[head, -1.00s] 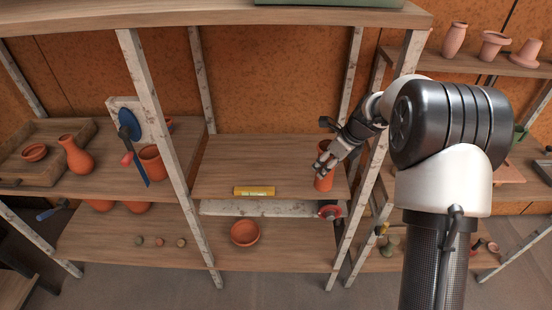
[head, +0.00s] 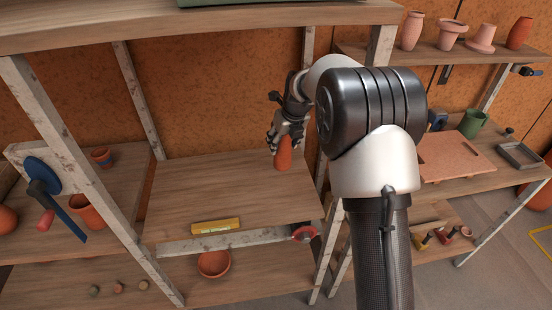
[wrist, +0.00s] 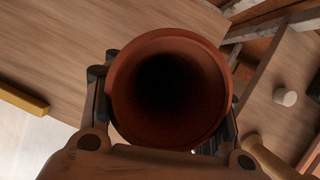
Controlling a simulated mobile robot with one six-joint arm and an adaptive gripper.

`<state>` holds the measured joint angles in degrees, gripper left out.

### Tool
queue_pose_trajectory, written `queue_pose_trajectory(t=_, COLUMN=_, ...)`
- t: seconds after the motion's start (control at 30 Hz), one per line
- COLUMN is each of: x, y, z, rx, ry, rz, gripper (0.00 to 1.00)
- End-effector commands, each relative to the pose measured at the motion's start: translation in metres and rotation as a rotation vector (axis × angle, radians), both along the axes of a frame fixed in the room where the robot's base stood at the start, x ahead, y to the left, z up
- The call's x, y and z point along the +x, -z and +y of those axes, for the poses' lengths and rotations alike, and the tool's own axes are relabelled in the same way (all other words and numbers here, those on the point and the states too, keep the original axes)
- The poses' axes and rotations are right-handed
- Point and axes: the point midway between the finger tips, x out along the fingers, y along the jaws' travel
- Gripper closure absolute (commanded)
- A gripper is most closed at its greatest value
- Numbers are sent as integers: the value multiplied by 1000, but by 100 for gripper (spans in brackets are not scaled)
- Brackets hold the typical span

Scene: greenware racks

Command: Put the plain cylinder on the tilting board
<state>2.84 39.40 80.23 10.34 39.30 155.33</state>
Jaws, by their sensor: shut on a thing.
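The plain cylinder (head: 283,157), an orange-brown clay piece, is upright or nearly so in my gripper (head: 284,139). My gripper is shut on its upper part, over the back right of the tilting board (head: 215,185). I cannot tell whether the cylinder's foot touches the board. In the wrist view the cylinder's round open mouth (wrist: 168,88) faces the camera between the fingers; its inside is dark. The board is a wide wooden surface with a yellow level (head: 216,226) along its front edge and a red knob (head: 304,233) below its front right corner.
A shelf post (head: 325,160) stands close right of my gripper, and an upper shelf (head: 180,22) lies above. A blue tool (head: 48,190) hangs at the left post. A bowl (head: 214,263) sits on the shelf below. The board's middle and left are clear.

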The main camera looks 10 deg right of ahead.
Motion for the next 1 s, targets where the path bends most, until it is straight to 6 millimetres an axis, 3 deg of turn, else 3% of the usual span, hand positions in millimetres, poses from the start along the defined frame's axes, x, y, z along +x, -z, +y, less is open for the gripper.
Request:
queue_pose_trajectory(t=0.33, x=1, y=48, z=0, rx=0, ry=-1, rz=-2, gripper=84)
queue_pose_trajectory(t=0.67, x=1, y=50, z=0, rx=0, ry=-1, rz=-3, gripper=84)
queue_pose_trajectory(t=0.7, x=0, y=51, z=0, rx=0, ry=-1, rz=-2, gripper=47)
queue_pose_trajectory(t=1.0, x=0, y=51, z=0, rx=0, ry=-1, rz=-2, gripper=27)
